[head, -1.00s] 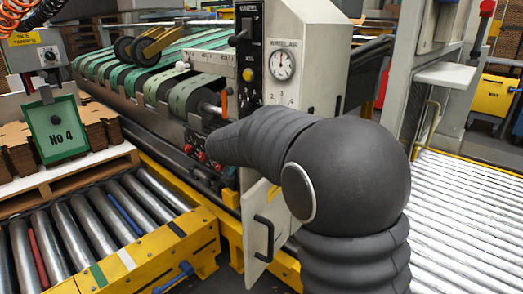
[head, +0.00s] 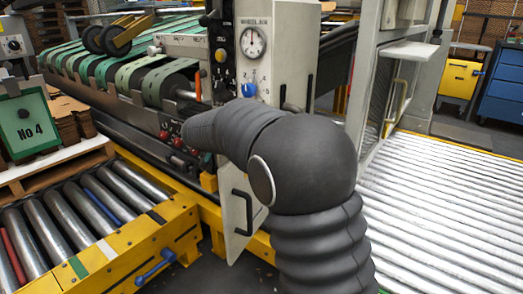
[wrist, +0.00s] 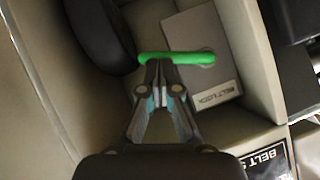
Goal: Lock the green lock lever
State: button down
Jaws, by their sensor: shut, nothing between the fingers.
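The green lock lever (wrist: 178,58) shows in the wrist view as a bright green bar lying roughly level across the picture. It sits over a grey plate (wrist: 212,88) marked "BELT LOCK". My gripper (wrist: 160,68) is shut and empty, its fingertips just below the lever's left part. They look very close to it; I cannot tell whether they touch. In the head view my own arm hides the gripper, and I do not see the lever there.
Beige panel walls enclose the lever, with a dark rounded part (wrist: 100,35) at its left. In the head view the machine carries a gauge (head: 252,41), a blue knob (head: 249,90) and a door with a black handle (head: 241,212). Roller conveyors lie left (head: 75,215) and right (head: 450,190).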

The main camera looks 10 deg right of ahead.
jog(key=shift+f, duration=0.1)
dwell(0.3)
jog(key=shift+d, duration=0.15)
dwell(0.5)
